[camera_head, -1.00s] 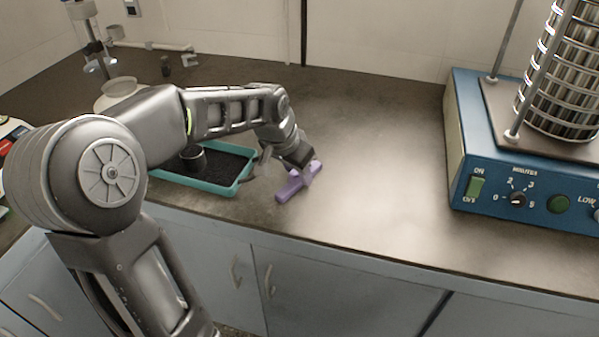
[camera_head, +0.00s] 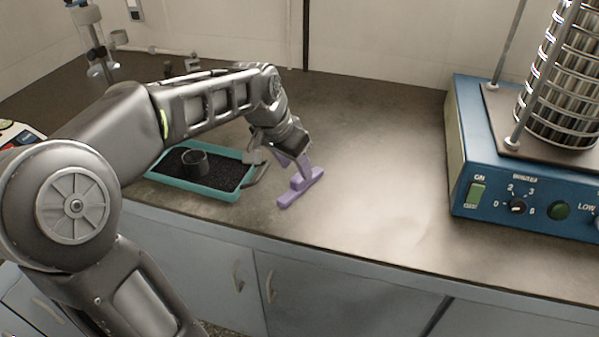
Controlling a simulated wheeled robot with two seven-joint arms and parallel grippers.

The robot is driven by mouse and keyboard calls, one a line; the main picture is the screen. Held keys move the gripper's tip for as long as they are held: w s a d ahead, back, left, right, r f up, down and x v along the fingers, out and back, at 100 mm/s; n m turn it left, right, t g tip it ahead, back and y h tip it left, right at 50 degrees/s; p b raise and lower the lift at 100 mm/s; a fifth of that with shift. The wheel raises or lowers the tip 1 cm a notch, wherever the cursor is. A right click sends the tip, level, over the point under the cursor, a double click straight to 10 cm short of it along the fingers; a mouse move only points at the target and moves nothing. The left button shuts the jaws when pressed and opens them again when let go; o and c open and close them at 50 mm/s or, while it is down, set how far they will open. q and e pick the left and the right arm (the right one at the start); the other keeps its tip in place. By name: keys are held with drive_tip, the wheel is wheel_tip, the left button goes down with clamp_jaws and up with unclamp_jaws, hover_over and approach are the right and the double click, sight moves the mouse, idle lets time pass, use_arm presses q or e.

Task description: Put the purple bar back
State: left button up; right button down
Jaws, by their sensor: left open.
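The purple bar (camera_head: 301,187) is on the dark countertop near its front edge, right of the teal tray. It shows a flat long piece with a part rising from it towards my gripper. My left gripper (camera_head: 291,153) is above and just behind the bar, pointing down, and is open. Its fingers partly overlap the bar's raised part in the picture, and I cannot tell whether they touch it. My right gripper is not in view.
A teal tray (camera_head: 153,176) of dark grains with a small dark cup (camera_head: 195,164) stands left of the bar. A blue sieve shaker (camera_head: 520,185) with a metal sieve stack (camera_head: 557,90) stands at the right. The counter between bar and shaker is clear.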

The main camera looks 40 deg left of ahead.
use_arm(q)
drive_tip(key=v, duration=0.5)
drive_tip(key=shift+s+r, duration=0.1)
drive_tip(key=shift+r, duration=0.25)
drive_tip(key=shift+f, duration=0.1)
